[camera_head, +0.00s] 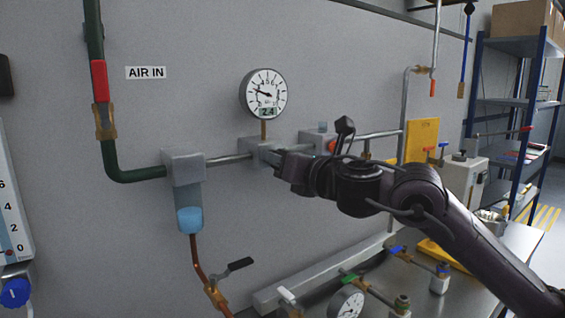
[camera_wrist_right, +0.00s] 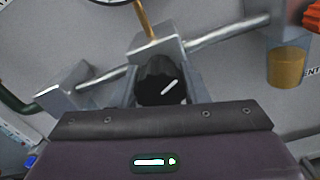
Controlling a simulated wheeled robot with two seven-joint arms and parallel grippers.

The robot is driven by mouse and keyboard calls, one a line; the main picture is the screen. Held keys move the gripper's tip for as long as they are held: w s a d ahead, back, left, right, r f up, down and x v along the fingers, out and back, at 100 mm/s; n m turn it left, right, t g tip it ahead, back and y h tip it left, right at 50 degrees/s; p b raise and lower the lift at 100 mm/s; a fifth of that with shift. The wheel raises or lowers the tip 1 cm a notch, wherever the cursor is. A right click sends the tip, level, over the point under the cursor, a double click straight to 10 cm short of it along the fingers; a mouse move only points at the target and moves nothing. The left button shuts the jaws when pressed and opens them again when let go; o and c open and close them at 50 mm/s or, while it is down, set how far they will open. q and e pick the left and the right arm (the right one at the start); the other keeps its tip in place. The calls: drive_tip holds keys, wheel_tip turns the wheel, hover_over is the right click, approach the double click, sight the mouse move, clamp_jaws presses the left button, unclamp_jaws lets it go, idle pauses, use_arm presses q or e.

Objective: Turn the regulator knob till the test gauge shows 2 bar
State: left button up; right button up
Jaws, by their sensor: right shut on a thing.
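The black regulator knob (camera_wrist_right: 158,84) with a white index line shows in the right wrist view, under the grey regulator block (camera_wrist_right: 156,49). My right gripper (camera_wrist_right: 160,90) is shut on it, one finger at each side. In the head view my right gripper (camera_head: 281,163) reaches the regulator block (camera_head: 258,151) from the right and hides the knob. A round white gauge (camera_head: 264,94) stands on a brass stem above the block. Its needle points left and slightly up; its small display seems to read 2.4. Another gauge (camera_head: 347,303) is low on the bench, its reading unclear. My left gripper is out of view.
A red-handled valve (camera_head: 99,82) is on the green pipe. Several small coloured valves stand on the bench (camera_head: 388,283) below my right arm.

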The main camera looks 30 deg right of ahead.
drive_tip(key=shift+a+f, duration=0.1)
drive_tip(key=shift+f, duration=0.15)
drive_tip(key=o, duration=0.7)
drive_tip(key=shift+o, duration=1.3)
drive_tip(key=shift+r, duration=0.15)
drive_tip(key=s+d+b, duration=0.1)
drive_tip(key=s+b, duration=0.2)
drive_tip(key=s, duration=0.4)
drive_tip(key=shift+s+b, duration=0.35)
drive_tip(key=shift+s, duration=0.05)
drive_tip(key=shift+d, duration=0.1)
